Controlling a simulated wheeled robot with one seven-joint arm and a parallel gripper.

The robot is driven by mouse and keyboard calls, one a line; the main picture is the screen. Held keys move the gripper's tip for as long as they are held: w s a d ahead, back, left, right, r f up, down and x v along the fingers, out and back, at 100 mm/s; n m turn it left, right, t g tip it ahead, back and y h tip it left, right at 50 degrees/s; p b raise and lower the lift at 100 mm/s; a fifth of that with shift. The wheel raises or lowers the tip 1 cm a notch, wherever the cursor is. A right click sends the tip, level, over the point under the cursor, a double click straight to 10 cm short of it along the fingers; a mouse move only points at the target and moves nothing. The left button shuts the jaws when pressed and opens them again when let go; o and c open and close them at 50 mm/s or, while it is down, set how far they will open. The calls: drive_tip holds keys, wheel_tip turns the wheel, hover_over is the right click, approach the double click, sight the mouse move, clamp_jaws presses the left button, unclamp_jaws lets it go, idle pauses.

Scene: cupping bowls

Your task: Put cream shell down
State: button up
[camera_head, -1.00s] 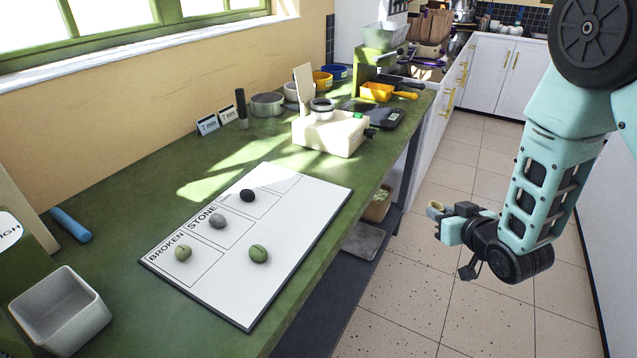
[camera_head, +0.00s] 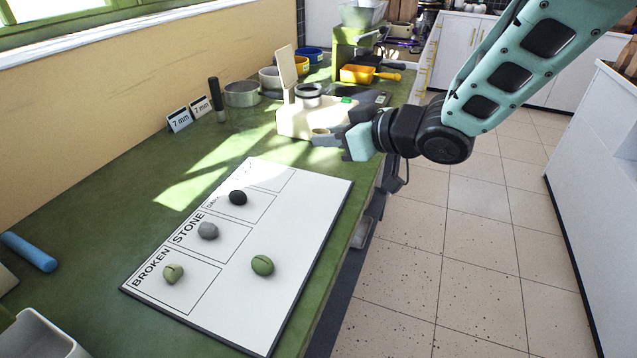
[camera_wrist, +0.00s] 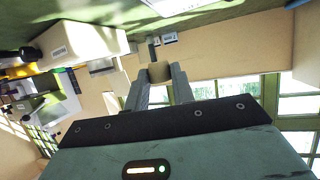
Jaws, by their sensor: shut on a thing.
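My gripper (camera_head: 338,138) is shut on the cream shell (camera_head: 321,134), in the air in front of the white machine and beyond the far end of the white sorting board (camera_head: 290,250). In the wrist view the shell (camera_wrist: 160,73) is a small tan piece between the two fingertips. The board carries labelled cells. A cracked green bean (camera_head: 173,273) lies in the BROKEN cell, a grey stone (camera_head: 207,231) in the STONE cell and a dark bean (camera_head: 238,198) in the cell beyond. Another green bean (camera_head: 262,265) lies on the blank right side.
The cream-white machine (camera_head: 297,121) stands just behind my gripper. Size cards (camera_head: 179,119), a metal ring (camera_head: 241,94) and a yellow scoop (camera_head: 357,73) are farther back. A blue cylinder (camera_head: 28,251) and a white bin (camera_head: 40,338) are at the left.

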sight(330, 189)
drive_tip(key=shift+f, duration=0.1)
wheel_tip(330, 189, down, 10)
drive_tip(key=shift+r, duration=0.25)
drive_tip(key=shift+f+b, duration=0.1)
drive_tip(key=shift+b, duration=0.2)
drive_tip(key=shift+f, duration=0.15)
drive_tip(key=o, duration=0.9)
drive_tip(key=shift+o, duration=0.2)
drive_tip(key=f+b+v, duration=0.1)
drive_tip(key=b+v, duration=1.1)
drive_tip(key=v, duration=0.5)
drive_tip(key=shift+d+r, duration=0.15)
drive_tip(key=shift+d, duration=0.3)
